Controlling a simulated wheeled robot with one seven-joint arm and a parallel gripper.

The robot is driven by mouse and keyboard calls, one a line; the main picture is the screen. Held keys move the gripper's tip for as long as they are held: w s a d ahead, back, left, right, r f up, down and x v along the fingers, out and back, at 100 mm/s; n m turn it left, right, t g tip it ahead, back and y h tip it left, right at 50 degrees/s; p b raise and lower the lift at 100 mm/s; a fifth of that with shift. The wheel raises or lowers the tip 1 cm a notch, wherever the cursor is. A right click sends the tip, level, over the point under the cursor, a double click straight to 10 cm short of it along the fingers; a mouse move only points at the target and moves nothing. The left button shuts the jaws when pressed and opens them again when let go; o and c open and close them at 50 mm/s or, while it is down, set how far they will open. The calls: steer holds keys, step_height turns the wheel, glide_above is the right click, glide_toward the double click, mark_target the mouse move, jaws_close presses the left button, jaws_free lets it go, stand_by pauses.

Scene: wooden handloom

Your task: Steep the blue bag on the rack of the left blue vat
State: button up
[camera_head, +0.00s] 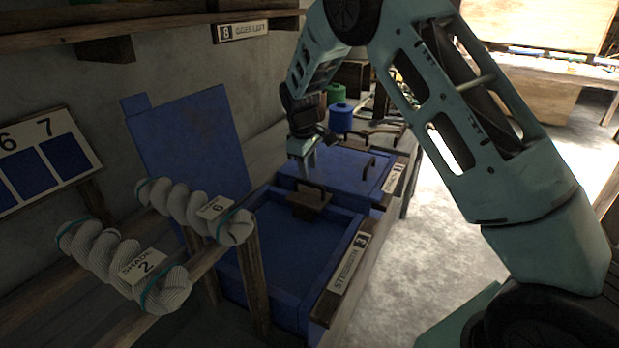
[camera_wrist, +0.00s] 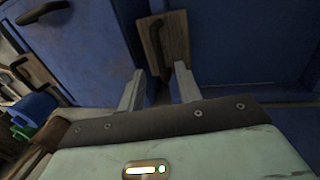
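The nearer blue vat (camera_head: 318,303) stands open, its inside dark blue. Behind it is a second vat with a closed blue lid (camera_head: 345,178). I cannot make out a blue bag for certain.
A blue panel (camera_head: 190,140) leans against the wall behind the open vat. A blue spool-like object (camera_head: 341,117) and a green one (camera_head: 336,92) stand beyond the vats. Floor at right is clear.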

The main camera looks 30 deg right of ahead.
mark_target(310, 183)
steer(key=shift+w+d+f, duration=0.15)
steer(key=shift+d+f, duration=0.05)
steer(key=shift+f, duration=0.9)
steer(key=shift+w+d+f, duration=0.1)
steer(key=shift+d+f, duration=0.1)
steer(key=shift+f, duration=0.9)
jaws_close()
step_height(310, 183, up, 18)
steer(key=p, duration=1.1)
steer(key=shift+r, duration=0.25)
steer(key=shift+w+r, duration=0.1)
steer(key=shift+w, duration=0.05)
steer(key=shift+c, duration=0.2)
jaws_free()
steer(key=shift+r, duration=0.1)
steer(key=shift+o, duration=0.2)
